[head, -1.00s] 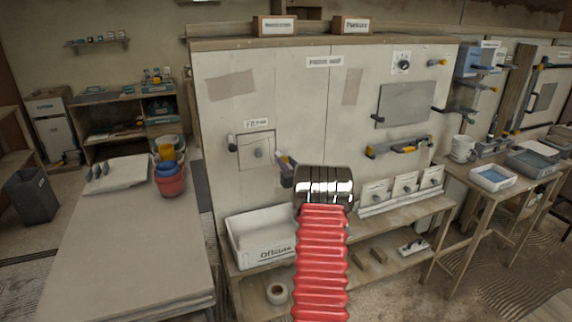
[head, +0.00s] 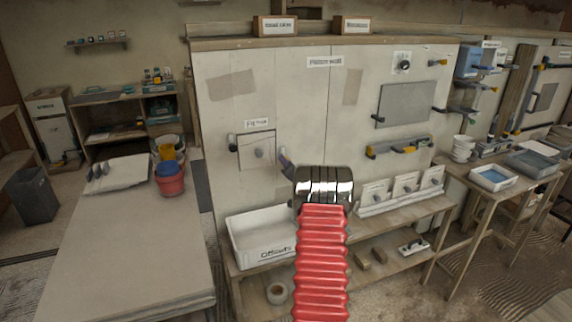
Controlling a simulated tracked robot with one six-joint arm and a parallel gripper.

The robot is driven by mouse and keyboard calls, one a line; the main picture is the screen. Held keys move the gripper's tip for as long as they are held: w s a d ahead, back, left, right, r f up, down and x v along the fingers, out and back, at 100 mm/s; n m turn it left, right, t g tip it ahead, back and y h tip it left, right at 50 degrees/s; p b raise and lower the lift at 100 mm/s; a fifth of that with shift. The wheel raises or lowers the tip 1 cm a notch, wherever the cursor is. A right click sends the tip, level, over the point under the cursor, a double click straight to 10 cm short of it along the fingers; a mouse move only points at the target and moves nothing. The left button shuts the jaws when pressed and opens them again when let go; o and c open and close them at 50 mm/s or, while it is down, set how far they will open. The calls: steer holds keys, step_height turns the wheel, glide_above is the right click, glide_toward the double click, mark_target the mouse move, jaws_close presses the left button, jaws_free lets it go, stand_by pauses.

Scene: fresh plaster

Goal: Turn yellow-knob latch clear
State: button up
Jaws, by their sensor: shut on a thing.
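A small square hatch (head: 250,154) with a round grey knob (head: 259,153) is set in the pale wall panel. A dark latch (head: 232,142) with a pale end stands at the hatch's left edge. My gripper (head: 289,168) is just right of the hatch, at the right-hand latch. Its jaws are shut on that latch, which is mostly hidden by the jaws and the shiny wrist. Only a small greyish piece shows at the jaws, and no yellow shows there. I cannot tell exactly how the latch is turned.
A white bin (head: 262,236) sits on the shelf below the hatch. Three pale cards (head: 404,187) stand on the ledge to the right. A grey plate (head: 405,104) and a dark-handled bar (head: 398,147) are higher on the panel. A long table (head: 125,255) lies left.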

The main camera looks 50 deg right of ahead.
steer(key=shift+w+a+f, duration=0.2)
steer(key=shift+f, duration=0.1)
steer(key=o, duration=0.8)
steer(key=shift+c, duration=0.2)
steer(key=shift+o, duration=1.4)
steer(key=shift+s+d+r, duration=0.1)
steer(key=shift+d+r, duration=0.05)
steer(key=shift+s, duration=0.1)
steer(key=v, duration=1.3)
steer(key=shift+s+a, duration=0.2)
